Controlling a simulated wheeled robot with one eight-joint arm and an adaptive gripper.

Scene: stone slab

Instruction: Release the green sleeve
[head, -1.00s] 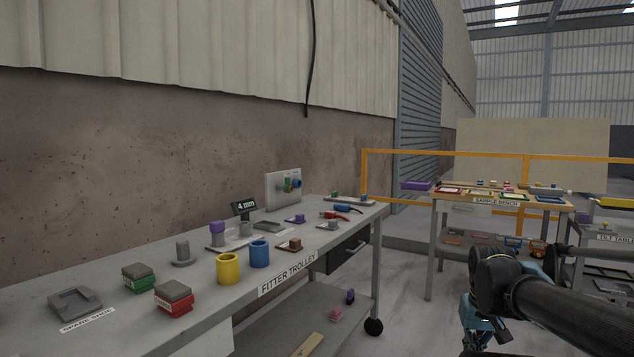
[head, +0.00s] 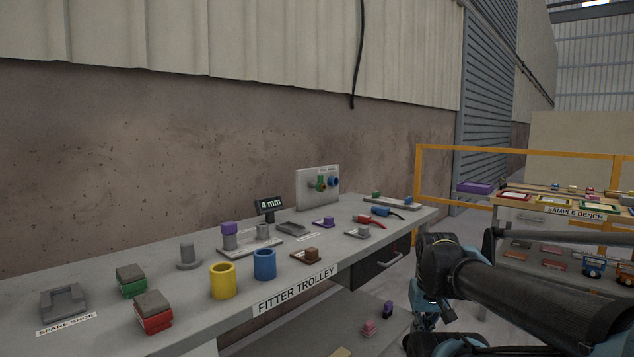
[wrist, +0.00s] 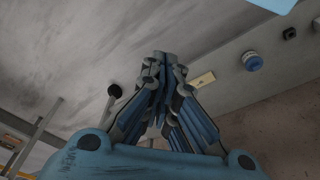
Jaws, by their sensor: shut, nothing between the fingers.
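In the head view my gripper (head: 425,312) hangs beyond the trolley's right front edge, well apart from the panel. Its fingertips are not clear there.
The trolley top (head: 200,300) carries a yellow cup (head: 223,282), a blue cup (head: 264,265), green (head: 131,288) and red (head: 153,320) blocks, and a "4 mm" display (head: 270,206). The sample bench (head: 532,210) stands right, before an orange rail (head: 500,151).

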